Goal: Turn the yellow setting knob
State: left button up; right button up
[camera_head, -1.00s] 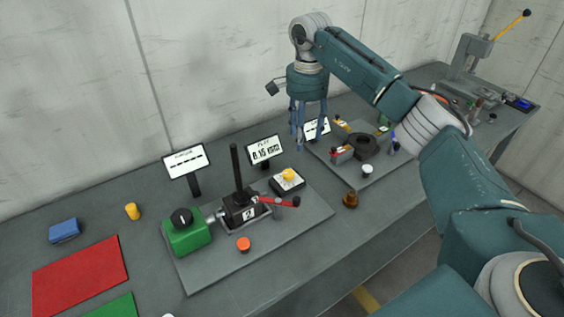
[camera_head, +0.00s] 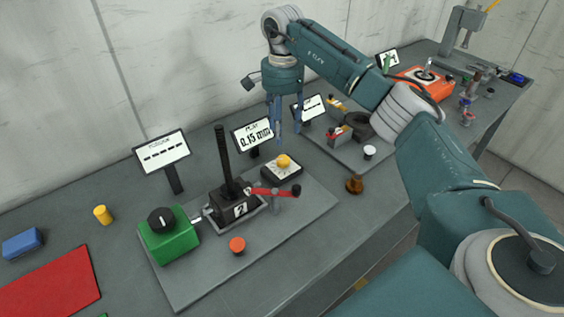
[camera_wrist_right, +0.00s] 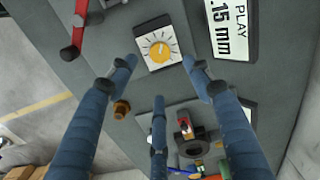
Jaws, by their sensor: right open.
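The yellow setting knob (camera_head: 284,161) sits on a small white dial plate (camera_head: 281,172) with a dark base, on the grey base plate. In the right wrist view the yellow knob (camera_wrist_right: 159,49) shows from above, with tick marks around it. My right gripper (camera_head: 276,128) is open and empty, with its blue fingers pointing down just above and behind the knob. In the right wrist view its fingers (camera_wrist_right: 163,78) are spread, and the knob lies between and beyond the two upper fingertips, apart from them. My left gripper is not in view.
A display reading 0.15 mm (camera_head: 254,135) stands close behind the knob. A green box with a black knob (camera_head: 168,232) and an orange button (camera_head: 237,245) are farther left and in front.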

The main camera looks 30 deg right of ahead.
aim_at(283, 159)
notch_tip(283, 159, down, 3)
jog(key=shift+s+f+p, duration=0.1)
jog(key=shift+s+p, duration=0.05)
jog(key=shift+p, duration=0.55)
notch_tip(283, 159, down, 6)
jog(key=shift+r+p, duration=0.1)
jog(key=shift+p, duration=0.75)
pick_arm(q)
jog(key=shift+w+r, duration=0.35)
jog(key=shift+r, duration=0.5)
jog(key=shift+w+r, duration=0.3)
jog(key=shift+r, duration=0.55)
pick_arm(e)
jog(key=shift+f, duration=0.8)
jog(key=c, duration=1.1)
jog(key=shift+c, duration=0.2)
